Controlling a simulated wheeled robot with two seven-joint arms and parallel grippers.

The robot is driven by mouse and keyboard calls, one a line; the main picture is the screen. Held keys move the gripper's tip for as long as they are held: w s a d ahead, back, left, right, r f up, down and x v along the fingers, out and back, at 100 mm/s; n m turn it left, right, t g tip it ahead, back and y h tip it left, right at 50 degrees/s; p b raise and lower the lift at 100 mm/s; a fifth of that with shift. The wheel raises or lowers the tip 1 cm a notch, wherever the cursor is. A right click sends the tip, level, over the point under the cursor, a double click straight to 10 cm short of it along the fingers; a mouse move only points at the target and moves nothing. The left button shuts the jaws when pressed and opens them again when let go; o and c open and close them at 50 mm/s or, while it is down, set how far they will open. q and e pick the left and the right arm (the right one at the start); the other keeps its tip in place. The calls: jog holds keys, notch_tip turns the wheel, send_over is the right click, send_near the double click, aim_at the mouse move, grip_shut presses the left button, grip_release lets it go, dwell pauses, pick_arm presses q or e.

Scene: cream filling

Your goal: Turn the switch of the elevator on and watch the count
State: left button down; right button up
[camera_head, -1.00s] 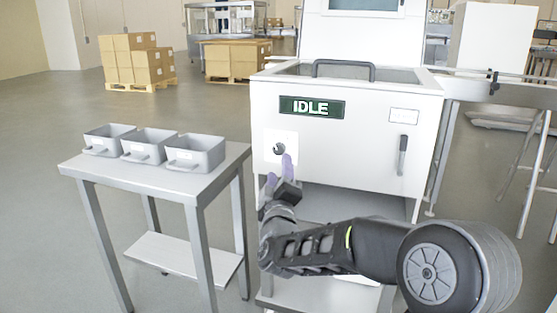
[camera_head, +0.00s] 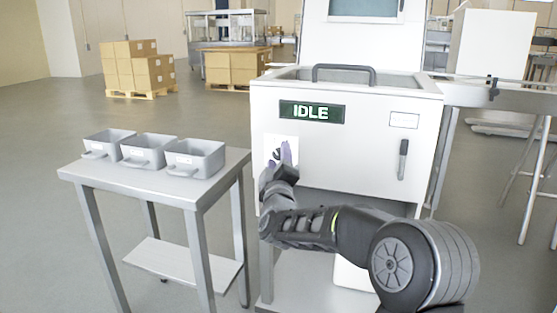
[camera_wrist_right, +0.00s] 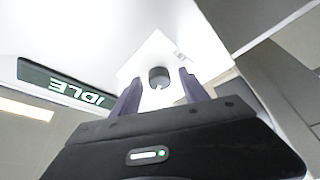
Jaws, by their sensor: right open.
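The white machine (camera_head: 345,150) has a green display (camera_head: 312,111) that reads IDLE. The display also shows upside down in the right wrist view (camera_wrist_right: 66,88). Below it is a white plate with a dark round switch knob (camera_wrist_right: 159,77). In the head view, my right gripper (camera_head: 281,155) is in front of this plate and partly hides the knob. In the right wrist view, the open purple fingers (camera_wrist_right: 159,90) stand on either side of the knob, with gaps visible. I cannot tell whether the fingertips reach the plate. My left gripper is not in view.
A metal side table (camera_head: 225,170) with three grey bins (camera_head: 194,158) stands left of the machine. A dark vertical handle (camera_head: 403,160) is on the machine's front right. Cardboard boxes on pallets (camera_head: 138,66) stand far back. The floor at left is clear.

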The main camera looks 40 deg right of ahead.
jog(key=shift+c, duration=0.2)
grip_shut()
jog(key=shift+f, duration=0.1)
dwell(0.4)
jog(key=m+b, duration=0.1)
jog(key=m+h+b, duration=0.1)
jog(key=m+b, duration=0.1)
jog(key=shift+w+a+f, duration=0.1)
jog(key=shift+f, duration=0.1)
jog(key=m+h+b, duration=0.2)
jog(key=m, duration=0.2)
jog(key=shift+f+g+b, duration=0.1)
jog(key=shift+g+b, duration=0.3)
jog(key=m+g+h+b, duration=0.1)
jog(key=m, duration=0.1)
jog(key=m+h, duration=0.1)
jog(key=m, duration=0.2)
jog(key=shift+w+a+m+g+b, duration=0.1)
jog(key=shift+w+m+g+b, duration=0.05)
jog(key=shift+m+g+b, duration=0.2)
jog(key=shift+r+m+g+h+b, duration=0.1)
jog(key=shift+m+g+h+b, duration=0.3)
jog(key=shift+m, duration=0.6)
jog(key=shift+r+m+g+h+b, duration=0.1)
jog(key=shift+m+g+h, duration=0.45)
jog(key=shift+m, duration=0.4)
